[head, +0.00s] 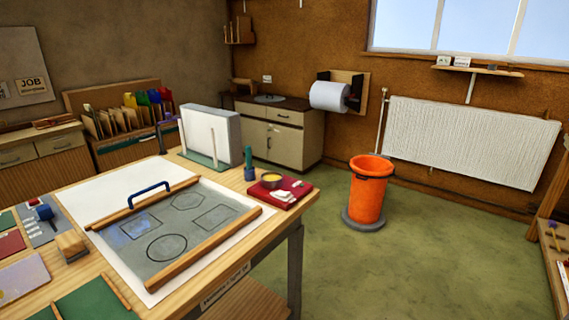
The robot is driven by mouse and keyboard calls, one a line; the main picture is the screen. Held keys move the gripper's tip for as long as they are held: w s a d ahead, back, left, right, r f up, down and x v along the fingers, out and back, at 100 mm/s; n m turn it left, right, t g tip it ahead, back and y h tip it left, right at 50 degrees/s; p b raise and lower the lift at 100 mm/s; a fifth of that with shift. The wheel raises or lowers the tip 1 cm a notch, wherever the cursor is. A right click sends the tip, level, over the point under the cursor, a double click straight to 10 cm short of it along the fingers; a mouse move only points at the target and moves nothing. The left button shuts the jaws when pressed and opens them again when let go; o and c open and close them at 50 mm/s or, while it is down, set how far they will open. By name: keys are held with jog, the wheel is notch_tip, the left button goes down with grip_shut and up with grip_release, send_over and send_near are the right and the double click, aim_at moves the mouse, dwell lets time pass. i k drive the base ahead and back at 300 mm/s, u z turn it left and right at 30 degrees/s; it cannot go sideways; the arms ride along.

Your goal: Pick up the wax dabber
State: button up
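On the wooden workbench (262,232), a slim upright teal-green item (249,163) stands at the back edge, left of a red mat (290,199). On the mat sit a round tin with a yellow top (271,180) and small white pieces (284,196). A blue-headed tool (44,212) lies on a grey mat at the left. I cannot tell which item, if any of these, is the wax dabber. My gripper is not in view.
A grey panel with drawn shapes (205,200) lies between wooden battens on white paper, with a blue arched handle (149,192) over its left side. An upright white slab (211,135) stands behind it. An orange bin (368,195) stands on open green floor to the right.

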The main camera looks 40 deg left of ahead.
aim_at(249, 160)
jog(key=u, duration=0.05)
jog(key=i, duration=1.05)
jog(key=u, duration=0.75)
jog(key=i, duration=0.95)
jog(key=u, duration=1.65)
jog(key=i, duration=0.95)
jog(key=u, duration=0.25)
